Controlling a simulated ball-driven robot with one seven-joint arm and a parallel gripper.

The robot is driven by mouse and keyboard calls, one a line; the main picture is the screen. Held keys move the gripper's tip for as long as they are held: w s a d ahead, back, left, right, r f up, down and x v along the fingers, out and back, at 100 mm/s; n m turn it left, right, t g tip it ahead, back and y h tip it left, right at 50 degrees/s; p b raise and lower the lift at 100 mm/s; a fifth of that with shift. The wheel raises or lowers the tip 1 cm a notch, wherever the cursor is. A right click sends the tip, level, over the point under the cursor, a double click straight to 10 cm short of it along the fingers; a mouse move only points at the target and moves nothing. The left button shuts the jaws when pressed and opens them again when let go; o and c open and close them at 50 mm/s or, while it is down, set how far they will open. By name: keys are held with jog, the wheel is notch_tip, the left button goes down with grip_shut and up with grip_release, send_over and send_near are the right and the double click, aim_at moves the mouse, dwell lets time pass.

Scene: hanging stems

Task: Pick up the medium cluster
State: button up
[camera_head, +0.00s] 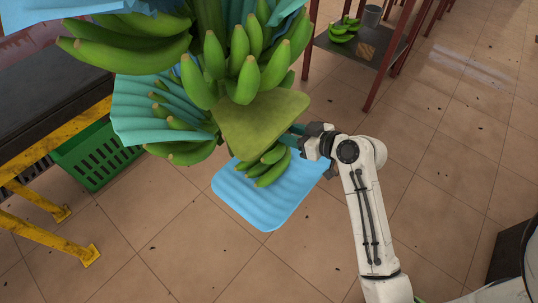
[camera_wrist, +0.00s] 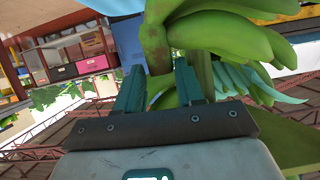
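A hanging stem carries several green banana clusters in the head view: a large one (camera_head: 128,42) at upper left, one at upper centre (camera_head: 245,65) and a smaller low one (camera_head: 268,165). Which is the medium cluster I cannot tell for sure. My gripper is at the stem's right side in the head view, its fingers partly hidden behind the yellow-green flap (camera_head: 258,120). In the wrist view, my gripper's (camera_wrist: 160,82) two teal fingers stand apart. A green cluster (camera_wrist: 225,38) fills the upper right beyond them, its thick crown (camera_wrist: 154,45) above the gap. I see no firm grip.
Blue padded sheets (camera_head: 155,108) hang between the clusters, and another blue sheet (camera_head: 265,205) is below. A green crate (camera_head: 98,155) and a yellow-framed bench (camera_head: 45,150) stand at left. A red-legged table (camera_head: 355,60) stands at the back. The tiled floor at right is mostly clear.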

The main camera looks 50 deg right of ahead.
jog(key=shift+w+a+f, duration=0.1)
jog(key=shift+w+f, duration=0.1)
jog(key=shift+w, duration=0.2)
grip_shut()
jog(key=shift+r, duration=0.15)
